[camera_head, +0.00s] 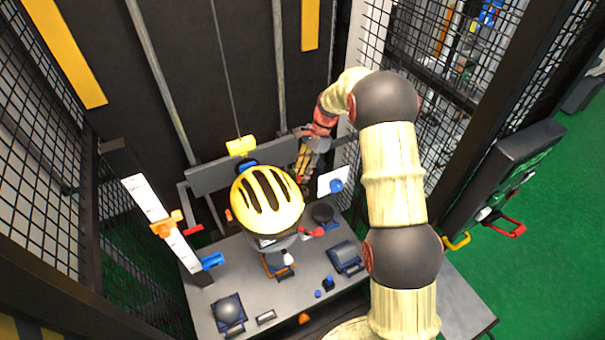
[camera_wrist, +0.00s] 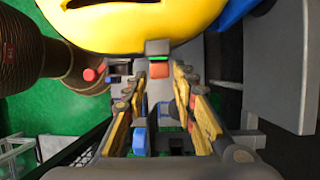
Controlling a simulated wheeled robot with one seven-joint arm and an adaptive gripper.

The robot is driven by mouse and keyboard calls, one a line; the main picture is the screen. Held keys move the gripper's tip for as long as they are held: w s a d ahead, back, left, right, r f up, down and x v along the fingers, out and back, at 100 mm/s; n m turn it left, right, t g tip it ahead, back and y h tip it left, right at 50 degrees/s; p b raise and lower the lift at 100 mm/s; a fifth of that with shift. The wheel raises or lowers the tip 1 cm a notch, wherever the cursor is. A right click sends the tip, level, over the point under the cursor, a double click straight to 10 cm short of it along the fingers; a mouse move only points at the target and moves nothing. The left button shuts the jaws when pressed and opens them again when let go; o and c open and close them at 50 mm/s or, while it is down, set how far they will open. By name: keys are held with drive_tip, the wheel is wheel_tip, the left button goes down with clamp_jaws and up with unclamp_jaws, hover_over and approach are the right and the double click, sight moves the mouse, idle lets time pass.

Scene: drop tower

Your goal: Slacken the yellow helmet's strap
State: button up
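The yellow helmet (camera_head: 268,200) with dark vents sits on a grey stand in the middle of the workbench. Its lower edge fills the top of the wrist view (camera_wrist: 145,25). My gripper (camera_head: 303,172) is just behind and to the right of the helmet in the head view. In the wrist view my gripper (camera_wrist: 160,88) is open, with its two yellow-faced fingers apart. A small orange block with a grey and green top (camera_wrist: 160,70) shows between the fingertips, just under the helmet. I cannot tell whether it is part of the strap, and contact is not clear.
The grey workbench (camera_head: 245,310) holds several small dark fixtures. A white scale post with an orange slider (camera_head: 166,224) stands at left. A white plate with a blue knob (camera_head: 335,181) is right of the helmet. A yellow block (camera_head: 241,146) hangs on a cable behind. Mesh walls enclose both sides.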

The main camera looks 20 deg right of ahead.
sight(297, 178)
drive_tip(key=shift+a+f, duration=0.1)
drive_tip(key=shift+f, duration=0.1)
drive_tip(key=shift+c, duration=0.7)
drive_tip(key=shift+c, duration=1.4)
drive_tip(key=shift+r+p, duration=1.3)
drive_tip(key=shift+r, duration=0.7)
drive_tip(key=shift+w+f, duration=0.1)
drive_tip(key=o, duration=0.4)
drive_tip(key=v, duration=1.2)
